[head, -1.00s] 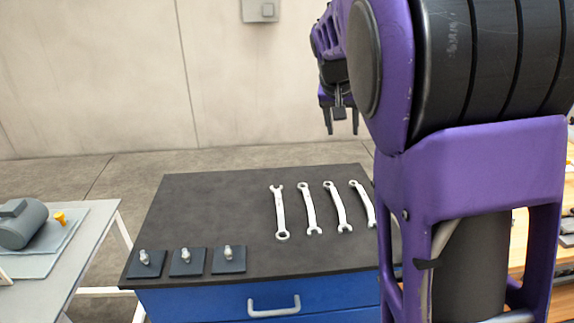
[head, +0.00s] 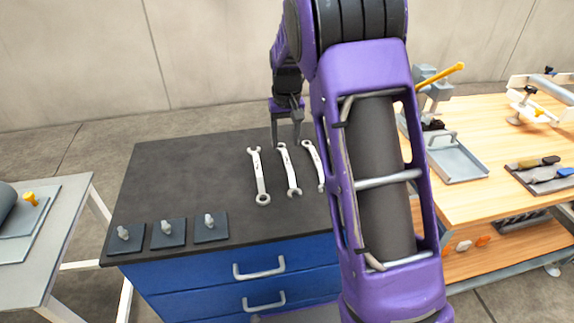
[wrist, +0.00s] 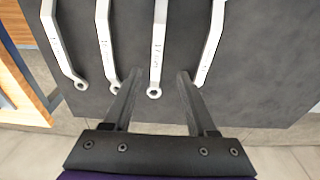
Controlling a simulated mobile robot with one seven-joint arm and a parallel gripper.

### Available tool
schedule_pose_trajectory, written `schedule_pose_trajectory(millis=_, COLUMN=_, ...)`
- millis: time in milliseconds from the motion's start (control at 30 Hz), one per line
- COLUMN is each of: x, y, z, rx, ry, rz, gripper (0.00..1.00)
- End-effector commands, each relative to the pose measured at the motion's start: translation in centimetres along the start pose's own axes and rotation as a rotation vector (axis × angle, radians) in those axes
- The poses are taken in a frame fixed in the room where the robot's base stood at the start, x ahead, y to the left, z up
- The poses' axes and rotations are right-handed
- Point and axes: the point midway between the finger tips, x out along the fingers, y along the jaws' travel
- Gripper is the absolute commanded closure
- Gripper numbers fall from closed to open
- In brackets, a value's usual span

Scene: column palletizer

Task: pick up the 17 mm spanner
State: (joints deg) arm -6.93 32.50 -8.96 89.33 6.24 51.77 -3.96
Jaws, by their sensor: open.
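Several silver spanners lie side by side on the dark top of the blue cabinet. The spanner with a faint marking that seems to read 17 (wrist: 157,50) is third from the left in the wrist view; it seems to be the second from the left in the head view (head: 289,172). My gripper (head: 286,138) is open and empty at the far ends of the spanners. In the wrist view, this spanner's ring end shows between the fingertips of my gripper (wrist: 158,75), apparently below them. My arm hides the rightmost spanner in the head view.
The cabinet top (head: 180,180) is clear left of the spanners. Several dark pads (head: 168,233) with small metal fittings sit at its front left. A wooden bench (head: 470,130) with a metal tray (head: 458,160) stands at right, a grey table (head: 50,240) at left.

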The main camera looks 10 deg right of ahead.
Motion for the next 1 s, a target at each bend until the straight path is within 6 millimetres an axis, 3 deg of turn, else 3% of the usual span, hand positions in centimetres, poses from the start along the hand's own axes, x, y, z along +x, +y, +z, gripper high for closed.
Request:
schedule_pose_trajectory(millis=100, x=1.5, y=0.0, z=0.0, rx=0.000, ry=-0.001, rz=0.000, gripper=0.43)
schedule_pose_trajectory(millis=367, x=2.9, y=0.2, z=0.0, rx=0.001, ry=-0.001, rz=0.001, gripper=0.43)
schedule_pose_trajectory(millis=633, x=6.8, y=0.6, z=0.1, rx=0.000, ry=0.000, rz=0.001, gripper=0.43)
schedule_pose_trajectory(millis=867, x=7.1, y=0.6, z=0.1, rx=0.000, ry=0.002, rz=0.001, gripper=0.43)
schedule_pose_trajectory(millis=900, x=7.1, y=0.6, z=0.1, rx=0.000, ry=0.002, rz=0.001, gripper=0.44)
schedule_pose_trajectory(millis=1000, x=7.1, y=0.6, z=0.1, rx=0.000, ry=0.002, rz=0.001, gripper=0.62)
